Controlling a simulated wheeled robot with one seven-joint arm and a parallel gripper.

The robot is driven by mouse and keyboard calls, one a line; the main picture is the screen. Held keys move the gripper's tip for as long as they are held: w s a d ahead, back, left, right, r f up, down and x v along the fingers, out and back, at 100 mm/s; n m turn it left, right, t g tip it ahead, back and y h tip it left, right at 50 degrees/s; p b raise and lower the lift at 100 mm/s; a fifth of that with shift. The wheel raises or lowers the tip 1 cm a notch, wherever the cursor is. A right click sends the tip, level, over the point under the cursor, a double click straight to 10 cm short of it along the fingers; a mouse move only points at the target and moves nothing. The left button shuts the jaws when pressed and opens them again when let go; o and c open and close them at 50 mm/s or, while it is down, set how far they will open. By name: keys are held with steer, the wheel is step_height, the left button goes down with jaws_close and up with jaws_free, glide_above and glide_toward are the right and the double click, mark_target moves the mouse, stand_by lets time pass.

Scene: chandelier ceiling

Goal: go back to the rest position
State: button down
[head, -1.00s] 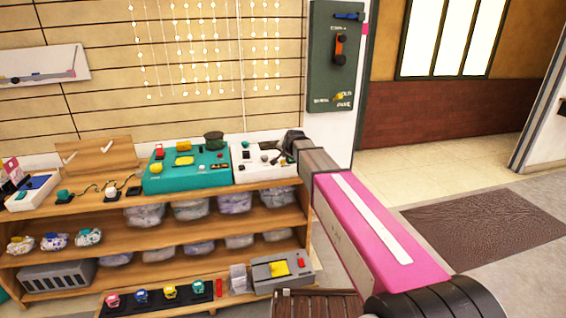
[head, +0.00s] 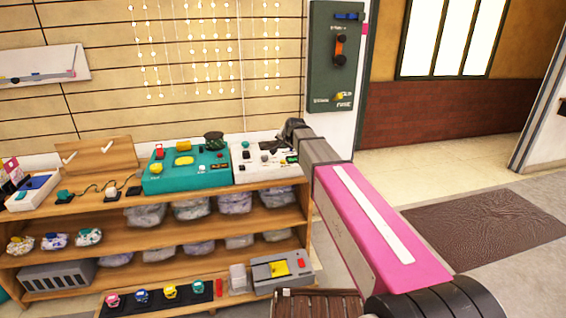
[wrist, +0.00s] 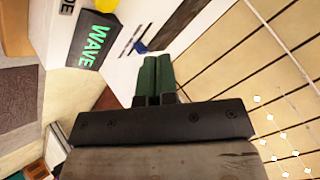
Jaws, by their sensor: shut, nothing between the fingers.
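My gripper (head: 290,131) appears as a small dark shape at the far end of my pink arm, in front of the right end of the shelf unit and just beyond the white control box (head: 255,160). Its fingertips are hard to make out there. In the wrist view, the two green fingers of my gripper (wrist: 158,72) lie side by side, shut and empty. I cannot tell whether the fingers touch anything.
The wooden shelf unit (head: 160,231) holds a teal control box (head: 187,169) on top and several bags below. A dark green panel (head: 325,75) with levers hangs on the wall behind. A brown stool (head: 318,303) stands low in front. Open floor with a brown mat (head: 485,230) lies right.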

stand_by(0.4)
steer(key=s+d+f+n+g+h, duration=0.1)
steer(key=s+d+f+g, duration=0.2)
steer(key=s+d+f, duration=0.4)
steer(key=s+d+f+n+g+h, duration=0.1)
steer(key=s+d+f, duration=0.6)
steer(key=s, duration=0.8)
steer(key=s+d+f+n+g+h, duration=0.1)
steer(key=s+d+f+n+g, duration=0.1)
steer(key=s+d+f+g, duration=0.2)
steer(key=s+d+f, duration=0.3)
steer(key=s+d, duration=0.2)
steer(key=s, duration=0.3)
steer(key=shift+f+n+g, duration=0.2)
steer(key=shift+n+g, duration=0.1)
steer(key=shift+w, duration=0.15)
steer(key=w+a+r+m+t+y, duration=0.1)
steer(key=w+a+r+t, duration=0.2)
steer(key=w+a+r, duration=0.4)
steer(key=w+a+r+m+t+y, duration=0.1)
steer(key=w+a+r+m+t, duration=0.1)
steer(key=w+a+r, duration=0.6)
steer(key=w+a+r+m+t+y, duration=0.1)
steer(key=w+a+r+t, duration=0.2)
steer(key=w+a+r, duration=0.5)
steer(key=w+r, duration=0.2)
steer(key=w, duration=0.8)
steer(key=shift+w+m+t, duration=0.3)
steer(key=shift+w, duration=0.1)
